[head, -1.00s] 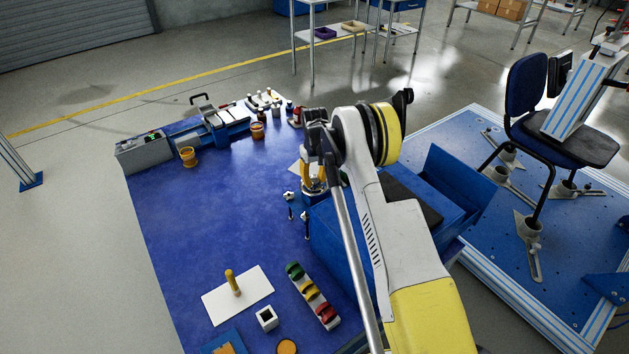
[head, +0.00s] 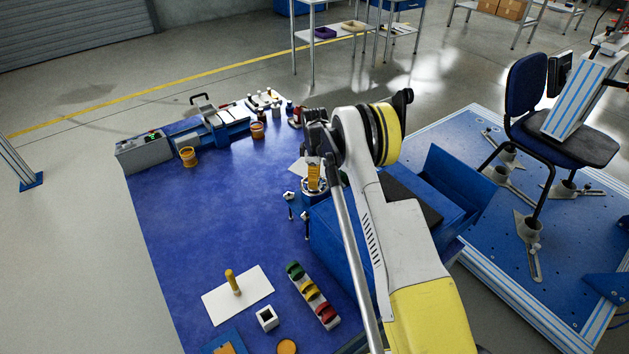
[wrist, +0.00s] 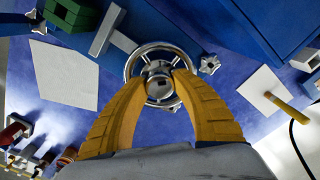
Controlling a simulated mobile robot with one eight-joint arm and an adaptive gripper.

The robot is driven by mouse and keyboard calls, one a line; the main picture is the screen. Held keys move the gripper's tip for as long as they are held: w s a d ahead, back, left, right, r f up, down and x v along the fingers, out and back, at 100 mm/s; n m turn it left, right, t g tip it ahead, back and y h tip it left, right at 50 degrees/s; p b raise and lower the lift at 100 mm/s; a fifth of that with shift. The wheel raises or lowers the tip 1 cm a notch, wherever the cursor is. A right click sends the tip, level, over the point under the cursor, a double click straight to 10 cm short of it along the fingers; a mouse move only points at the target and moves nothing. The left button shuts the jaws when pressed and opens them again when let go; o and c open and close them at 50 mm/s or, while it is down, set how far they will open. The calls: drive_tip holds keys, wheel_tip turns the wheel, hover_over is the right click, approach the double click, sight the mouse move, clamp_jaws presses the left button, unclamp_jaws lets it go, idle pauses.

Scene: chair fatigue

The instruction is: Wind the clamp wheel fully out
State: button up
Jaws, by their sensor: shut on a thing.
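The clamp wheel (wrist: 158,66) is a shiny metal handwheel with a round rim, spokes and a central hub. In the wrist view my gripper (wrist: 161,83) has its two yellow fingers pointing down at the hub, one on each side, shut on it. The fingers hide part of the wheel's near rim. In the head view my gripper (head: 313,180) is over the wheel at the right edge of the blue table, beside a blue block. The wheel is small there and partly covered by the gripper.
The blue table (head: 220,220) has wide clear room left of the wheel. Small star knobs (head: 288,196) stand close by. A white plate with a yellow peg (head: 233,283) and a rack of coloured pieces (head: 313,295) lie nearer. A chair (head: 560,140) stands on the platform at right.

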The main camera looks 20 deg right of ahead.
drive_tip(key=n, duration=0.5)
drive_tip(key=shift+n, duration=0.3)
drive_tip(key=n, duration=0.5)
drive_tip(key=shift+n, duration=0.4)
drive_tip(key=o, duration=1.2)
wheel_tip(320, 180, up, 12)
